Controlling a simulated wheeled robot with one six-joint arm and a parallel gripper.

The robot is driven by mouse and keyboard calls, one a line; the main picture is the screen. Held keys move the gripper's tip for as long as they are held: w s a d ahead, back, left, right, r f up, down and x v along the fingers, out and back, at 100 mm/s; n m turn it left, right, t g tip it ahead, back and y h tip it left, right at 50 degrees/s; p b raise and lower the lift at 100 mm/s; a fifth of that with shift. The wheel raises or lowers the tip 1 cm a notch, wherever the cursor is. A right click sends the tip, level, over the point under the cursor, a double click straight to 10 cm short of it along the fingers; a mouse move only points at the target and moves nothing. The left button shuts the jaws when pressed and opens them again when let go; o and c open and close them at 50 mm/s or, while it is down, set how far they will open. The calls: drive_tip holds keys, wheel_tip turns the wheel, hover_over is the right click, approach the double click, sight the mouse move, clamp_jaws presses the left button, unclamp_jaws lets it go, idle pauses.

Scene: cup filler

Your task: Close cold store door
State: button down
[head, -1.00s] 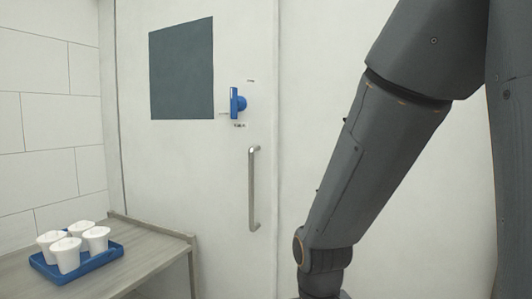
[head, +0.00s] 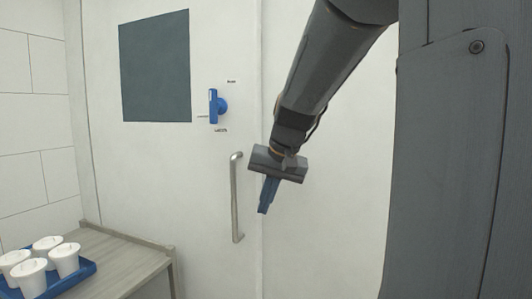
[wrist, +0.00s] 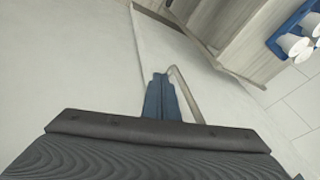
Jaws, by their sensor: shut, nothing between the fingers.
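The cold store door (head: 160,170) is white with a dark window panel (head: 155,66). It looks flush with the wall at its right edge, though I cannot tell whether it is fully shut. A vertical metal handle (head: 236,198) and a blue latch (head: 216,106) with small labels are on its right side. My gripper (head: 264,210) is shut and empty, to the right of the handle, with its blue fingers pointing down. In the wrist view, the shut fingers (wrist: 161,98) appear beside the handle (wrist: 186,92); contact cannot be told.
A wooden counter (head: 125,258) stands at the lower left in front of the door. A blue tray (head: 78,278) on it holds several white lidded cups (head: 64,259). White tiled wall (head: 32,120) is on the far left.

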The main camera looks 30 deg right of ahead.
drive_tip(key=d+r+m+t+p, duration=0.1)
drive_tip(key=d+r, duration=0.3)
drive_tip(key=r, duration=0.4)
drive_tip(key=d+r+m+t, duration=0.1)
drive_tip(key=d+r+t, duration=0.1)
drive_tip(key=d+r, duration=0.45)
drive_tip(key=w+a+f+p, duration=0.4)
drive_tip(key=w+f, duration=0.2)
drive_tip(key=w, duration=0.3)
drive_tip(key=shift+w+h, duration=0.15)
drive_tip(key=shift+h, duration=0.25)
drive_tip(key=shift+a, duration=0.1)
drive_tip(key=shift+p, duration=0.3)
